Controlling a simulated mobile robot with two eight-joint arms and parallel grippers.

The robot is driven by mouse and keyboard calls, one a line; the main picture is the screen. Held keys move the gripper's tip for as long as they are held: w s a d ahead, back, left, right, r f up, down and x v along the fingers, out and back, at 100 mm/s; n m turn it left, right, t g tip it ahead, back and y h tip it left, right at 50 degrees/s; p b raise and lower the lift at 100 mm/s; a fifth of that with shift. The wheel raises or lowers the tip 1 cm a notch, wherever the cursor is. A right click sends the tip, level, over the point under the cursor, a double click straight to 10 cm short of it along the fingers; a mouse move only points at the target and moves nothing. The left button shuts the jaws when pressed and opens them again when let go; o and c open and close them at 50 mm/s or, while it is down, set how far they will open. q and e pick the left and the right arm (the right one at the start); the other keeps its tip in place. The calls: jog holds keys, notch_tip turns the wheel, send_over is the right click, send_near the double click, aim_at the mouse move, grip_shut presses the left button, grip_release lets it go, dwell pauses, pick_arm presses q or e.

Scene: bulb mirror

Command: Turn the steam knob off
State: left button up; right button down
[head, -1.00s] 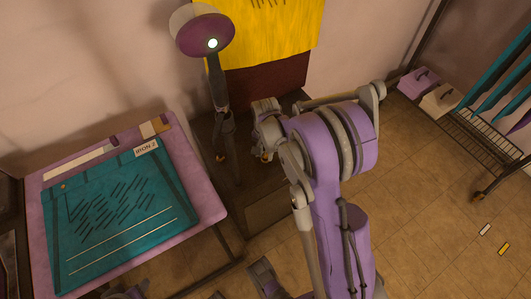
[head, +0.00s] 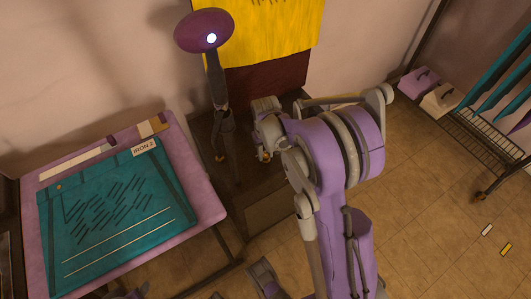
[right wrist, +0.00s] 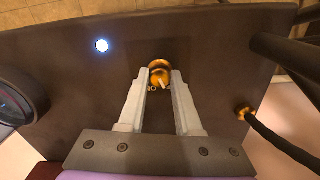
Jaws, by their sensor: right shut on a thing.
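The steam knob (right wrist: 160,73) is small and orange-gold, with a pale pointer, on a dark panel in the right wrist view. Part of a label shows beside it, too small to read surely. My right gripper (right wrist: 159,80) is shut on the knob, with a finger on each side. In the head view, my right gripper (head: 264,154) is down at the dark cabinet, mostly behind its own wrist, with only a bit of orange showing. My left gripper is not clearly in view.
A lamp-like purple disc (head: 203,31) on a dark post stands left of my right arm. The table with a teal cloth (head: 120,212) is at left. A wire rack (head: 482,140) and boxes (head: 440,99) are at right. Open tiled floor lies between.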

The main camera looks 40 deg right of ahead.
aim_at(266, 155)
jog(key=shift+n, duration=0.9)
jog(key=c, duration=0.6)
grip_release()
jog(key=shift+r, duration=0.15)
notch_tip(266, 155, up, 11)
jog(key=p, duration=0.2)
jog(key=shift+f, duration=0.2)
